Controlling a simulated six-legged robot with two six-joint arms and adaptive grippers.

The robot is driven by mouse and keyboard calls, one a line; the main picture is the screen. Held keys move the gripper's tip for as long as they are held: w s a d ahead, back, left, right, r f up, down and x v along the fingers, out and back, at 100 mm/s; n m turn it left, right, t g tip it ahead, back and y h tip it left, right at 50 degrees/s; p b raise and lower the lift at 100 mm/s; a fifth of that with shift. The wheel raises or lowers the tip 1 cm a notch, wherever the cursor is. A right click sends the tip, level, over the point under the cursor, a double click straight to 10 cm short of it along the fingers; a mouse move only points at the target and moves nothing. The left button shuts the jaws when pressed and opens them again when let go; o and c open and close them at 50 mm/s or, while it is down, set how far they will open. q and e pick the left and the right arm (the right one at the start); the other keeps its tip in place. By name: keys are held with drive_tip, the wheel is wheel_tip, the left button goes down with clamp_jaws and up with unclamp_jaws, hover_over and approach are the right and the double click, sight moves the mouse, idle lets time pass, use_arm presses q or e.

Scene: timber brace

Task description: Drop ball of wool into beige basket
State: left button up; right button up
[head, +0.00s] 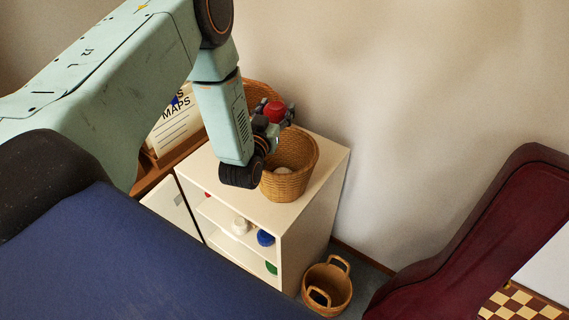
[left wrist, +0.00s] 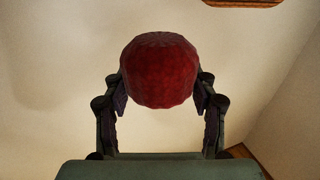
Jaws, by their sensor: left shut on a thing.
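A red ball of wool (head: 273,111) is held in my left gripper (head: 277,120). In the left wrist view the faceted red ball (left wrist: 160,70) sits between the two dark fingers of the gripper (left wrist: 160,92), one against each side. A round beige wicker basket (head: 291,183) stands upright on top of a white shelf unit. In the head view the ball appears at the far left of this basket's rim; its height above the rim is hard to tell. A pale round thing shows inside the basket. My right gripper is not in view.
The white shelf unit (head: 322,185) holds small coloured things on its shelves. Another wicker basket (head: 262,92) is behind my left arm, beside a maps box (head: 172,125). A handled basket (head: 327,286) stands on the floor. A dark red case (head: 470,235) and chessboard (head: 522,303) are at right.

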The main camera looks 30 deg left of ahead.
use_arm(q)
drive_tip(key=shift+w+d, duration=0.1)
drive_tip(key=shift+w, duration=0.25)
drive_tip(key=shift+s+a+f+b, duration=0.2)
drive_tip(key=shift+a+f+b, duration=0.1)
drive_tip(key=shift+s+a+f, duration=0.1)
drive_tip(key=shift+s+f, duration=0.05)
drive_tip(key=shift+f, duration=0.15)
drive_tip(key=f+b, duration=0.3)
drive_tip(key=f, duration=0.1)
drive_tip(key=shift+d+b, duration=0.3)
drive_tip(key=shift+d, duration=0.05)
drive_tip(key=shift+a+f+b, duration=0.25)
drive_tip(key=shift+f+b, duration=0.05)
drive_tip(key=o, duration=0.8)
drive_tip(key=shift+d, duration=0.1)
drive_tip(key=shift+o, duration=1.4)
drive_tip(key=shift+d, duration=0.1)
drive_tip(key=shift+o, duration=0.7)
drive_tip(key=shift+w, duration=0.2)
drive_tip(key=shift+s+a, duration=0.1)
drive_tip(key=shift+a, duration=0.1)
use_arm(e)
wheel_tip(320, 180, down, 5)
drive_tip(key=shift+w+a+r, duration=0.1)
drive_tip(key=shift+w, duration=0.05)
